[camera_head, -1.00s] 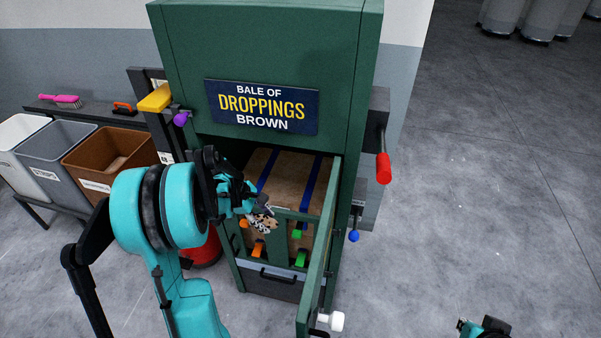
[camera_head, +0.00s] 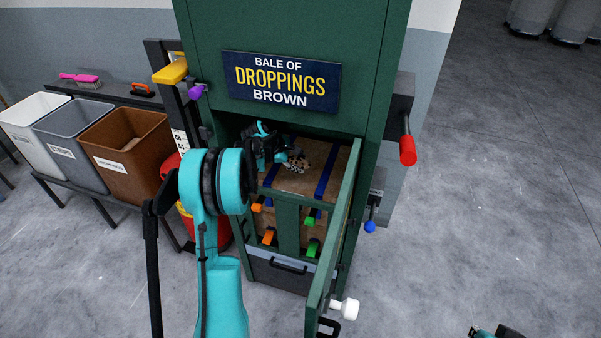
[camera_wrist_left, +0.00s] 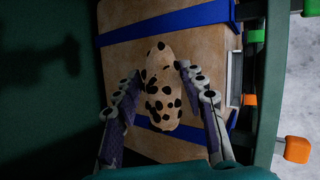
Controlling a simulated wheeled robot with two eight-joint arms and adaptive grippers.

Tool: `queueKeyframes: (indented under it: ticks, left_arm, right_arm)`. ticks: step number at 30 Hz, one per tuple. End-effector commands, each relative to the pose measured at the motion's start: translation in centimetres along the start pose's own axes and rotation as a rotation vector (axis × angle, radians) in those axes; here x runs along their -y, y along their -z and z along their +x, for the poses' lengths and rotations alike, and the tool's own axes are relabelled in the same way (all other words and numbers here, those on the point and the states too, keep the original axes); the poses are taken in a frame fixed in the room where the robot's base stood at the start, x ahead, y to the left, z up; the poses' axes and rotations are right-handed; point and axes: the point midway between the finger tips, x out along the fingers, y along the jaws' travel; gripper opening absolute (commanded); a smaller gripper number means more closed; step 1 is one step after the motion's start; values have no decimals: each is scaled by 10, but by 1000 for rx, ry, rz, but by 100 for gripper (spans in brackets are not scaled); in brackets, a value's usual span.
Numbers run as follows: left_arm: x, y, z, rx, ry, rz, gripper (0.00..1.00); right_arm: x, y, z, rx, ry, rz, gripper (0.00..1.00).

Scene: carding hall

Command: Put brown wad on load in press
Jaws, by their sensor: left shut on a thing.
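The brown wad (camera_head: 303,164) is a pale tan, dark-spotted lump inside the open green press (camera_head: 355,210). My left gripper (camera_head: 290,160) is shut on it; in the left wrist view, the wad (camera_wrist_left: 161,95) sits between the two fingers. It is over the top of the load (camera_head: 292,184), a brown block with blue straps. I cannot tell whether the wad touches the load. At the bottom right edge, only a piece of my right gripper (camera_head: 494,332) shows, and its fingers cannot be made out.
The press's green door (camera_head: 337,245) stands open on the right, with a white knob (camera_head: 349,308). Orange and green tabs line the front of the load. A brown bin (camera_head: 125,155), a grey bin and a white bin stand at left. A red handle (camera_head: 407,150) juts from the press's right side.

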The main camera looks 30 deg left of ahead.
Motion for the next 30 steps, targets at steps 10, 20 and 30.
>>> queueKeyframes:
  ticks: [10,20,30]
  left_arm:
    - [11,16,37,0,2,1,12]
    - [7,22,55,-37,239,-89,12]
    - [8,24,58,-54,336,-129,12]
  right_arm:
    - [0,-9,12,0,0,0,0]
    - [0,-21,29,0,0,0,0]
    - [0,-29,40,0,0,0,0]
